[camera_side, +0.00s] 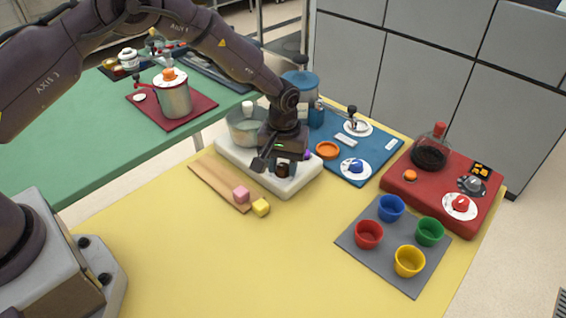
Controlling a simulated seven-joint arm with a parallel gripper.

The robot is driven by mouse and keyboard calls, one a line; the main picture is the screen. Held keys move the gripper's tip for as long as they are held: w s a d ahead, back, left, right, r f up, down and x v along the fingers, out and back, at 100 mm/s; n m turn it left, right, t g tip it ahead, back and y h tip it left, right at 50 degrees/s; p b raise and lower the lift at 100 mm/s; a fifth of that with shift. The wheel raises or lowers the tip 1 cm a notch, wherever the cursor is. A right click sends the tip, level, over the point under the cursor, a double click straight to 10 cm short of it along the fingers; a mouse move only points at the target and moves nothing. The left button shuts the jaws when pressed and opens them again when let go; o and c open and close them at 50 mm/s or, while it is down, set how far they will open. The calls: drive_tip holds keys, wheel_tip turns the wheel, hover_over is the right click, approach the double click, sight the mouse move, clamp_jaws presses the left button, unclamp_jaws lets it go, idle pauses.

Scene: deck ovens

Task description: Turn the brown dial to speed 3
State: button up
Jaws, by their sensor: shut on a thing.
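My gripper (278,166) points down at the front of a white appliance base (300,185). It is shut on the brown dial (283,171), a small dark brown knob at the base's front right. The fingers cover much of the dial. Its pointer and any speed marks cannot be made out.
A blue mat (378,150) with dishes and a blue knob (356,166) is right. A grey tray (375,262) holds several cups. A red base (405,185) carries a flask. The yellow table's front is clear.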

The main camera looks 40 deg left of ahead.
sight(283, 166)
drive_tip(key=m, duration=0.4)
drive_tip(key=shift+m, duration=0.3)
drive_tip(key=m, duration=0.3)
drive_tip(key=shift+r+m, duration=0.1)
drive_tip(key=shift+m, duration=0.3)
drive_tip(key=m, duration=0.4)
drive_tip(key=shift+m, duration=2.1)
drive_tip(key=o, duration=0.9)
wheel_tip(283, 166, up, 13)
drive_tip(key=shift+f, duration=0.1)
